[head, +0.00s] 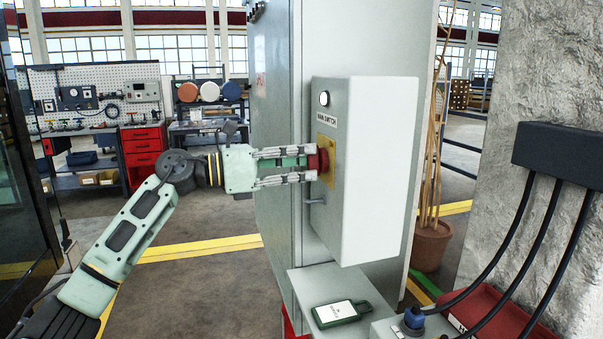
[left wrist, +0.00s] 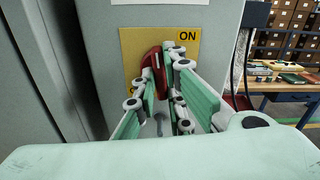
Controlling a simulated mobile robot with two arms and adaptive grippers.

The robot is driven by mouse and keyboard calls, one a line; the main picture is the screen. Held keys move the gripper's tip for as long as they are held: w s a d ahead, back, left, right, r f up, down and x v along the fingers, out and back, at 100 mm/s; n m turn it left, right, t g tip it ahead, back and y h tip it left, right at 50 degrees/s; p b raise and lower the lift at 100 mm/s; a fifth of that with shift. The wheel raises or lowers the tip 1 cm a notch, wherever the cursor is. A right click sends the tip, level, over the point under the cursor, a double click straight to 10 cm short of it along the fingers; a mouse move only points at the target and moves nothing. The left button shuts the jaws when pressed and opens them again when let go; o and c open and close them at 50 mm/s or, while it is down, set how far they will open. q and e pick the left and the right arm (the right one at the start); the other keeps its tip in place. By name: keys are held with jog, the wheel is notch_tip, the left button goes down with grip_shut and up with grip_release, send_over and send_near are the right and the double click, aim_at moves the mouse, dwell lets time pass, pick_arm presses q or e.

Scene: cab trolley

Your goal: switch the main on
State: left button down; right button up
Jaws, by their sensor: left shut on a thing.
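The main switch is a red rotary handle (head: 318,160) on a yellow plate (head: 327,150), on the side of a grey box labelled MAIN SWITCH (head: 375,170). My left gripper (head: 310,162) reaches in from the left and is shut on the red handle. In the left wrist view the red handle (left wrist: 153,72) stands between the fingers, leaning a little right at its top. An ON mark (left wrist: 187,36) shows at the plate's upper right. The fingers hide part of the handle and plate. A round white lamp or button (head: 324,98) sits above the label. My right gripper is not in view.
A small lever (head: 314,201) sticks out below the switch. A shelf (head: 300,285) below the box carries a dark green labelled item (head: 341,313). Black cables (head: 500,250) hang from a wall box at right. A potted plant (head: 431,245) stands behind. Floor at left is open.

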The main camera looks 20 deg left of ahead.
pick_arm(q)
jog(key=shift+f+m+b, duration=0.15)
jog(key=shift+m+b, duration=0.2)
jog(key=shift+m, duration=0.25)
jog(key=c, duration=1.8)
grip_release()
jog(key=v, duration=1.2)
